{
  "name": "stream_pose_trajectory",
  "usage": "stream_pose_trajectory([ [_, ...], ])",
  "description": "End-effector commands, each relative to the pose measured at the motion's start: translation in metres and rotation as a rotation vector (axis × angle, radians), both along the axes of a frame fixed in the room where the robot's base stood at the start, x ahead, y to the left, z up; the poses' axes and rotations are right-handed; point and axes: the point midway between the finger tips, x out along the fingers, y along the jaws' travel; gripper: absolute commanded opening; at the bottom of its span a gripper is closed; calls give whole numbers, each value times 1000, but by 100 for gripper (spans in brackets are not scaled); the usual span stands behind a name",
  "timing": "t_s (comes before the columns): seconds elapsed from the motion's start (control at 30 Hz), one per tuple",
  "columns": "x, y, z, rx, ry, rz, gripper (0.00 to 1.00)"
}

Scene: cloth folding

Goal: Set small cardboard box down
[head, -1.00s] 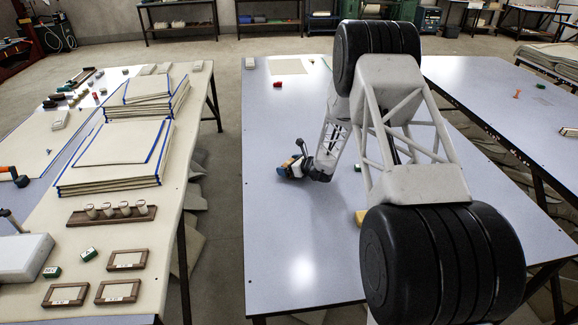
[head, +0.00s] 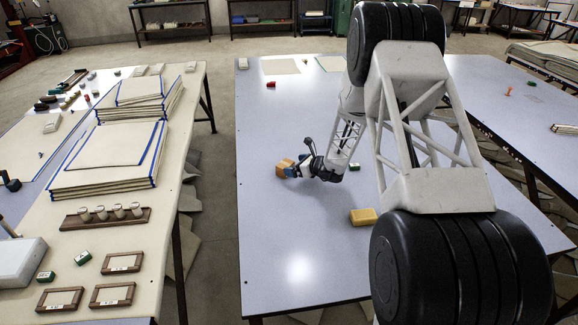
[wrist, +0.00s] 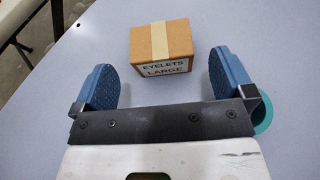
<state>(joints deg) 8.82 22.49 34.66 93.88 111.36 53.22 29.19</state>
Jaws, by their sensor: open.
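The small cardboard box (wrist: 160,50) is brown with a tan tape strip and a label reading "EYELETS LARGE". It sits on the table, ahead of and between my gripper's (wrist: 163,80) two blue-padded fingers in the wrist view. The fingers are apart and do not touch it. In the head view the box (head: 284,167) rests on the middle table, just left of my gripper (head: 297,169), which is low over the table top.
A yellow block (head: 363,216) and a small green block (head: 354,166) lie on the middle table (head: 290,230). A red item (head: 271,85) is at the back. The left table holds cloth stacks (head: 105,160). The table's front left is clear.

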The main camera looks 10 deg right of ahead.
Motion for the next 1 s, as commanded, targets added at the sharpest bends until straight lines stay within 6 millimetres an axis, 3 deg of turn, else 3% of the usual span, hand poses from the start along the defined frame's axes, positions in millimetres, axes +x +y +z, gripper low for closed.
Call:
stream_pose_trajectory([
  [0.4,-30,-30,17,0,0,-1,100],
  [1.0,-32,-32,19,1,1,0,100],
])
